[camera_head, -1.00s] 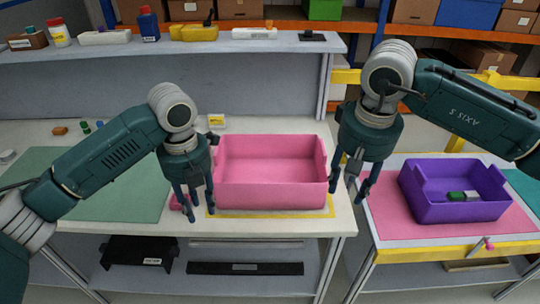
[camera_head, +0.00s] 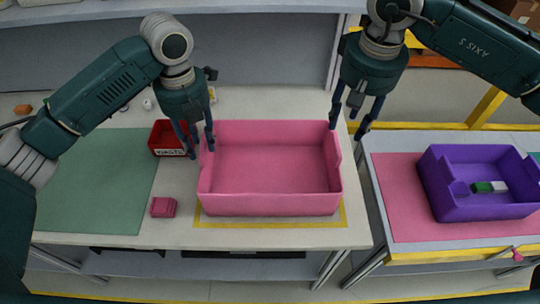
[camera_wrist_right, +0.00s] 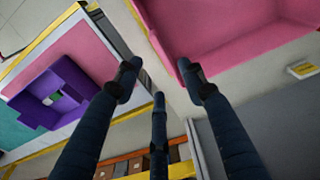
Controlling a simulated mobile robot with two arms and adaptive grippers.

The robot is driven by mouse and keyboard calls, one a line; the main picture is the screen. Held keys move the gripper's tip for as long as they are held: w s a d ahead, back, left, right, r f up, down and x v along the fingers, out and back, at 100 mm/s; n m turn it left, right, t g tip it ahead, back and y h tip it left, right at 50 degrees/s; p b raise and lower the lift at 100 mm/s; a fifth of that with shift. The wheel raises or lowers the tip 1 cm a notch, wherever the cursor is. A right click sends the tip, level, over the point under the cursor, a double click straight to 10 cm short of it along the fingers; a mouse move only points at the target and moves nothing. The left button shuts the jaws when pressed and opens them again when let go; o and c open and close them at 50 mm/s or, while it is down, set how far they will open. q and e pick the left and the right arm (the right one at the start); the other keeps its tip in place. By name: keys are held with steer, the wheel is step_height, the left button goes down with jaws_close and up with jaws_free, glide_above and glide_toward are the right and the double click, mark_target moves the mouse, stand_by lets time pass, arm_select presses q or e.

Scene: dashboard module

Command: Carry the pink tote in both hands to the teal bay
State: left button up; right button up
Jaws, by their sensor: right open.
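The pink tote (camera_head: 270,205) stands empty on the pale bench inside a yellow outline. My left gripper (camera_head: 200,150) is at its left wall, fingers apart and pointing down; whether they touch the wall is unclear. My right gripper (camera_head: 348,130) is open at the tote's back right corner, with nothing between its fingers. In the right wrist view its open fingers (camera_wrist_right: 160,85) show with the tote (camera_wrist_right: 225,35) beyond them. A teal patch (camera_head: 536,156) shows at the right edge of the head view and beside the purple tote in the wrist view (camera_wrist_right: 10,130).
A purple tote (camera_head: 490,211) with small items stands on a pink mat (camera_head: 395,200) on the right-hand table. A gap separates that table from the bench. A red bin (camera_head: 160,136) and a small pink block (camera_head: 163,207) are left of the pink tote. A green mat (camera_head: 95,185) lies bare.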

mark_target(339, 144)
steer(key=shift+w, duration=0.4)
arm_select(q)
steer(key=shift+w, duration=0.4)
steer(key=shift+s+r, duration=0.1)
steer(key=shift+s, duration=0.15)
arm_select(e)
steer(key=shift+s, duration=0.25)
arm_select(q)
step_height(339, 144, down, 11)
steer(key=shift+w+r, duration=0.1)
arm_select(e)
steer(key=f, duration=0.3)
steer(key=w+f, duration=0.1)
steer(key=f, duration=0.6)
steer(key=shift+w+f, duration=0.25)
steer(key=shift+f, duration=0.05)
arm_select(q)
steer(key=shift+c, duration=0.5)
arm_select(e)
steer(key=shift+c, duration=0.5)
arm_select(q)
jaws_close()
arm_select(e)
steer(key=c, duration=0.9)
jaws_close()
